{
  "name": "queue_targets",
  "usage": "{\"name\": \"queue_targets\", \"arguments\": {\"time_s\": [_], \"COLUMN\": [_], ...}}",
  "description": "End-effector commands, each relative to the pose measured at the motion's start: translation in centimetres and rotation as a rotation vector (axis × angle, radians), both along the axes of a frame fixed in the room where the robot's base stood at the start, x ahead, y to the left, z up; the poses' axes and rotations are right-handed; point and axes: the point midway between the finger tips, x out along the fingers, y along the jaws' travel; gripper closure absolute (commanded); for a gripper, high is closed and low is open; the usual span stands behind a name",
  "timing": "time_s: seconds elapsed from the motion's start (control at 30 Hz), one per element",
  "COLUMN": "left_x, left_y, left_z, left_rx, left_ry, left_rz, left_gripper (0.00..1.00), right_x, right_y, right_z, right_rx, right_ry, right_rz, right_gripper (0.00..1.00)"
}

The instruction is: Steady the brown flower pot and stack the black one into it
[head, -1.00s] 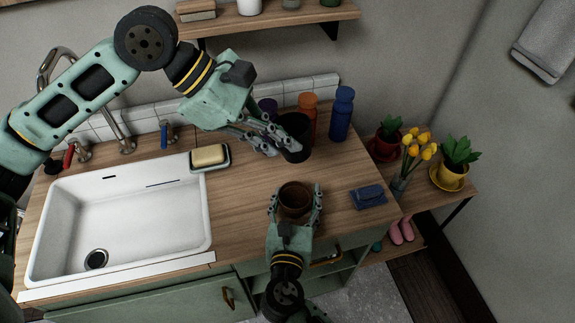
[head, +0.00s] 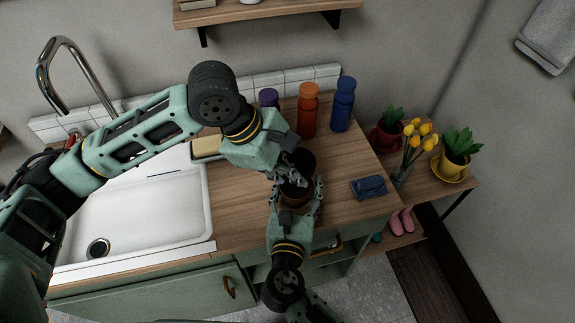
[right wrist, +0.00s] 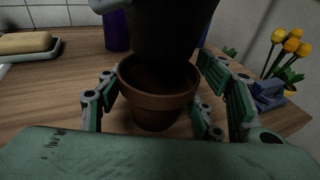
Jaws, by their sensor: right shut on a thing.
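The brown flower pot (right wrist: 157,101) stands upright on the wooden worktop. In the head view the brown pot (head: 294,203) is partly covered by my left gripper. My right gripper (head: 296,195) is shut on it, one finger on each side. The black flower pot (right wrist: 172,28) hangs over the brown pot's opening in the right wrist view. My left gripper (head: 299,180) is shut on the black pot (head: 306,160), which is partly hidden behind its fingers. The black pot's lower end is close to the brown rim; I cannot tell whether it is inside.
Purple (head: 268,98), orange (head: 308,110) and blue (head: 343,104) bottles stand behind. A folded blue cloth (head: 369,187) lies on the right. A soap dish (head: 205,150) and white sink (head: 140,220) are on the left.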

Motion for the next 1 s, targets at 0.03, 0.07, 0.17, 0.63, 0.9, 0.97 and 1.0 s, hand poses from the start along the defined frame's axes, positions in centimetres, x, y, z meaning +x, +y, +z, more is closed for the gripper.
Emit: {"name": "queue_targets", "arguments": {"time_s": [0.03, 0.07, 0.17, 0.63, 0.9, 0.97, 1.0], "left_x": [0.0, 0.0, 0.0, 0.0, 0.0, 0.0, 0.0], "left_y": [0.0, 0.0, 0.0, 0.0, 0.0, 0.0, 0.0], "left_z": [-0.4, -0.6, -1.3, -3.3, -3.4, -3.4, -3.4], "left_rx": [0.001, 0.001, 0.000, 0.000, 0.000, 0.000, 0.000], "left_ry": [0.002, 0.002, 0.002, 0.000, 0.000, 0.000, 0.000], "left_rz": [0.000, 0.000, 0.000, -0.001, -0.001, -0.001, -0.001], "left_gripper": [1.00, 1.00, 1.00, 1.00, 1.00, 0.96, 0.93], "right_x": [0.0, 0.0, 0.0, 0.0, 0.0, 0.0, 0.0], "right_y": [0.0, 0.0, 0.0, 0.0, 0.0, 0.0, 0.0], "right_z": [-0.1, -0.1, -0.1, -0.1, -0.1, -0.1, -0.1], "right_rx": [0.000, 0.000, 0.000, 0.000, 0.000, 0.000, 0.000], "right_ry": [0.001, 0.001, 0.001, 0.001, 0.001, 0.001, 0.001], "right_rz": [0.000, 0.000, 0.000, 0.001, 0.001, 0.001, 0.001], "right_gripper": [0.65, 0.65, 0.65, 0.65, 0.65, 0.65, 0.65]}}
